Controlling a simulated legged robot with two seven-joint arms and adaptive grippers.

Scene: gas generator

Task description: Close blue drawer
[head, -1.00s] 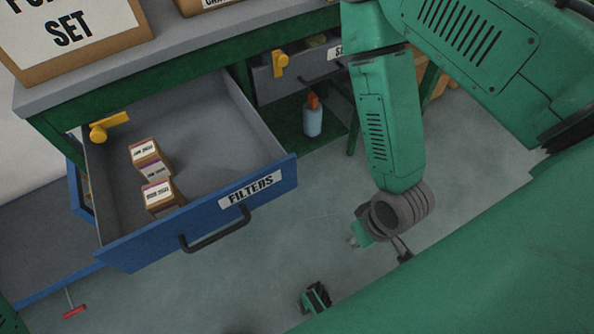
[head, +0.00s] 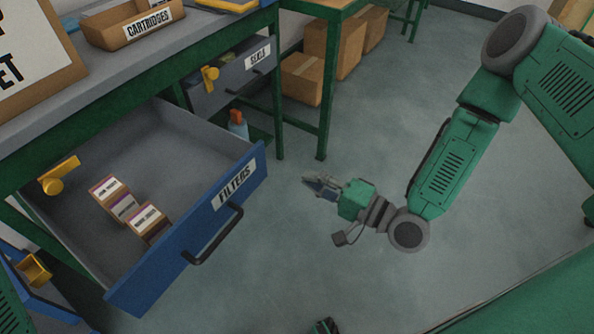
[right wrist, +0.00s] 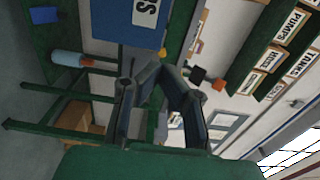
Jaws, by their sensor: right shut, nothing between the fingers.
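The blue drawer (head: 215,205) labelled FILTERS is pulled well out of the bench at the left of the head view. Its dark bar handle (head: 213,240) is on the front panel. Small labelled boxes (head: 124,207) lie inside. My right gripper (head: 308,183) is shut and empty, to the right of the drawer front and apart from it. In the right wrist view, the shut fingers (right wrist: 155,75) show below part of the blue drawer front (right wrist: 118,28). My left gripper cannot be made out.
A grey drawer (head: 232,78) labelled SEALS is beside it, partly open. The bench top (head: 150,68) carries a CARTRIDGES tray (head: 130,30). A blue bottle (head: 238,125) stands below the grey drawer. Cardboard boxes (head: 330,50) sit at the back.

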